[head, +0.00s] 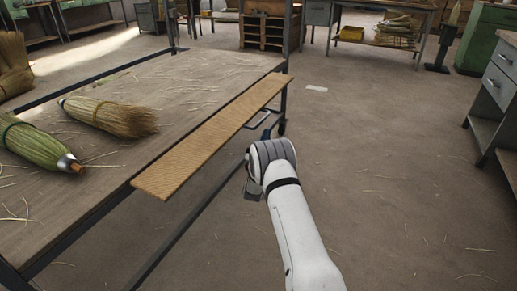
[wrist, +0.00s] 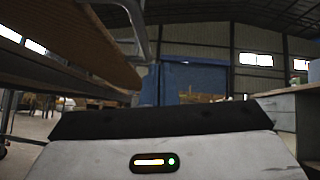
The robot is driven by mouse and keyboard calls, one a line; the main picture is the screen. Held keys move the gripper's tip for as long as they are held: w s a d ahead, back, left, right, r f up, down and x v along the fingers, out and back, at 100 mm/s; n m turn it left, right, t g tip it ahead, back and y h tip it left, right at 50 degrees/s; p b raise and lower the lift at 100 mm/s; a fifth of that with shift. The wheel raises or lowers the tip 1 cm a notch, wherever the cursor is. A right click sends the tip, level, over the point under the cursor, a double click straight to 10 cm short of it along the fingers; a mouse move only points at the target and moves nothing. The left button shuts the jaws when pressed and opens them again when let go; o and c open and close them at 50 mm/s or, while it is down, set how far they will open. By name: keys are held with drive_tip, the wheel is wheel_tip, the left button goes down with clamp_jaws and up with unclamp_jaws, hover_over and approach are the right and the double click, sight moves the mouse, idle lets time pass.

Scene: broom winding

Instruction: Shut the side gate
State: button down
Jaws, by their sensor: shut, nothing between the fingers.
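The side gate appears to be the long tan board (head: 213,136) along the right edge of the broom table. It sticks out roughly flat beside the tabletop. Its underside (wrist: 75,38) shows at upper left in the wrist view. A bent metal bar (head: 259,119) sits below the board near its far end; a metal tube (wrist: 138,28) also shows in the wrist view. My gripper (wrist: 160,118) is shut and empty, low and beside the board, apart from it as far as I can see. In the head view my wrist hides the fingers.
The table (head: 170,80) carries a tan broom (head: 110,115), a green broom (head: 35,145) and loose straw. A grey drawer cabinet (head: 497,90) stands at right. The floor between table and cabinet is open, with scattered straws.

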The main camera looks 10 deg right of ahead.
drive_tip(key=shift+w+a+r, duration=0.15)
drive_tip(key=shift+a+r, duration=0.7)
drive_tip(key=shift+a, duration=0.2)
drive_tip(key=shift+n+y, duration=0.3)
drive_tip(key=shift+y, duration=0.1)
drive_tip(key=shift+r, duration=0.1)
